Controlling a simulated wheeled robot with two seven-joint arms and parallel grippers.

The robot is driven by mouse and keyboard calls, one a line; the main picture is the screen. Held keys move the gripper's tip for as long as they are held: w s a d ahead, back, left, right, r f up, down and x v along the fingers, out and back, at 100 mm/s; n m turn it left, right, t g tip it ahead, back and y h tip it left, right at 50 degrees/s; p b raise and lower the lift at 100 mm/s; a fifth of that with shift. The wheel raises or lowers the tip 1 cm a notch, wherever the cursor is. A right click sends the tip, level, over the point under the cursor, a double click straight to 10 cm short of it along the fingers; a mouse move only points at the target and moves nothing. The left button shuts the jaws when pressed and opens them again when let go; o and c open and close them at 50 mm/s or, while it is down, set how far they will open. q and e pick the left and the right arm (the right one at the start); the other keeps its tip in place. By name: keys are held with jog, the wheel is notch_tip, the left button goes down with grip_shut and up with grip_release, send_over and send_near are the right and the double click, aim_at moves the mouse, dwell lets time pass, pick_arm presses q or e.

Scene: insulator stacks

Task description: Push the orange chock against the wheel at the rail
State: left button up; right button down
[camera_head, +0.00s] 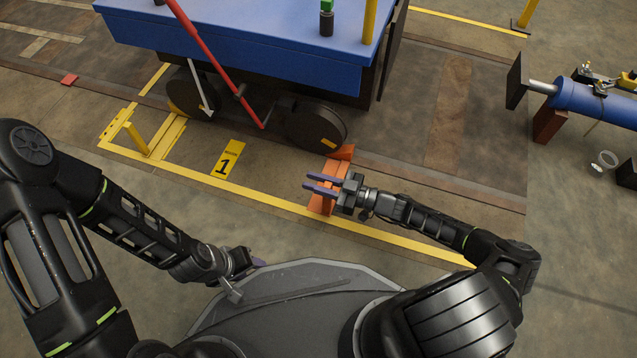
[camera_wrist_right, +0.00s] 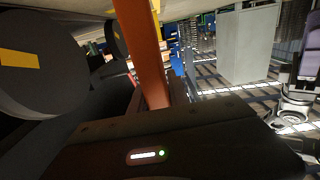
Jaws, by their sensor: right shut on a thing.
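The orange chock (camera_head: 343,152) lies on the floor by the rail, at the lower right of the dark wheel (camera_head: 316,126) under the blue cart. Its orange bar runs back toward me, under my right gripper (camera_head: 314,184). The right gripper is shut on the chock, its two purple fingers pointing left across the bar. In the right wrist view the orange bar (camera_wrist_right: 144,50) stands up in the middle and the wheel (camera_wrist_right: 42,70) is at the left. I cannot tell whether chock and wheel touch. My left gripper (camera_head: 250,264) is low, near my body, its fingers mostly hidden.
The blue cart (camera_head: 240,55) stands on the rails with a red bar (camera_head: 210,62) slanting across its side. A yellow "1" plate (camera_head: 227,159) and a yellow post (camera_head: 136,138) are left of the chock. A blue cylinder (camera_head: 585,100) lies at the right. Floor right of the chock is open.

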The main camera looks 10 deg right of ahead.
jog(key=shift+x, duration=0.75)
dwell(0.5)
jog(key=c, duration=1.2)
grip_release()
jog(key=shift+o, duration=0.2)
jog(key=p+v, duration=0.2)
jog(key=v, duration=0.5)
jog(key=shift+s+d, duration=0.25)
jog(key=shift+d, duration=0.05)
notch_tip(320, 180, up, 8)
jog(key=p, duration=0.6)
